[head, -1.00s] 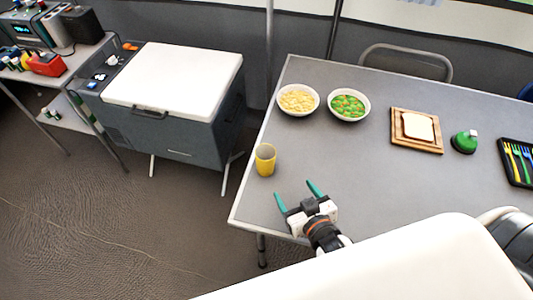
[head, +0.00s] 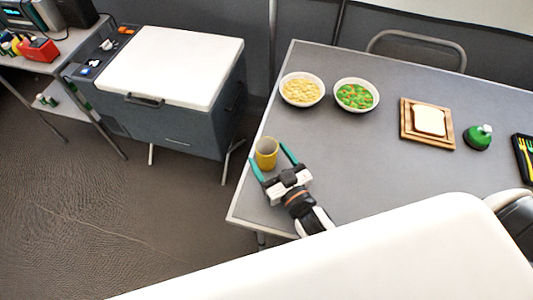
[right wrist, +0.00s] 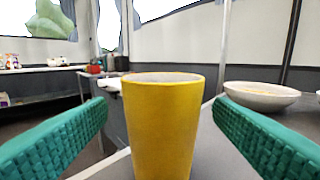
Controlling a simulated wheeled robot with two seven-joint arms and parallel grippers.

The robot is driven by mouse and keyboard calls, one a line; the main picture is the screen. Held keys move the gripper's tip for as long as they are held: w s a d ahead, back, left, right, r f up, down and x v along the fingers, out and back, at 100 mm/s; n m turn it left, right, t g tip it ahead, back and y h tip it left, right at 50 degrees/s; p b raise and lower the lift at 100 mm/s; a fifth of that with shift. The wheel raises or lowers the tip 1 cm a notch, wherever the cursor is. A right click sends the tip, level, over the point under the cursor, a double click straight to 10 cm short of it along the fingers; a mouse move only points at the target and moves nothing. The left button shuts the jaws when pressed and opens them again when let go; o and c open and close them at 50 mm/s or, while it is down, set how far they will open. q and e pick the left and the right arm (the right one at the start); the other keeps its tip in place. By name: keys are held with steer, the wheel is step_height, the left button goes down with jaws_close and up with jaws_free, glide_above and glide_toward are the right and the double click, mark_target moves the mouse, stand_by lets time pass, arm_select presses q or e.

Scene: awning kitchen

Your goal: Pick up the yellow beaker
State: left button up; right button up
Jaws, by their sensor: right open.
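The yellow beaker (head: 266,154) stands upright on the grey table near its left edge. My right gripper (head: 270,160) is open, with its two green fingers on either side of the beaker. In the right wrist view the beaker (right wrist: 162,130) stands between the fingertips, with a visible gap on both sides. The beaker's base is cut off by the bottom of that view. My left gripper is not in view.
On the table (head: 345,180), a bowl of pasta (head: 302,90) and a bowl of vegetables (head: 356,95) stand behind the beaker. A white-lidded cooler (head: 172,67) stands left of the table.

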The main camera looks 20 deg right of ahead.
mark_target(262, 144)
steer(key=w, duration=0.4)
steer(key=shift+w+a+r, duration=0.1)
steer(key=shift+w+a, duration=0.15)
steer(key=shift+a, duration=0.1)
steer(key=shift+c, duration=0.5)
steer(key=c, duration=1)
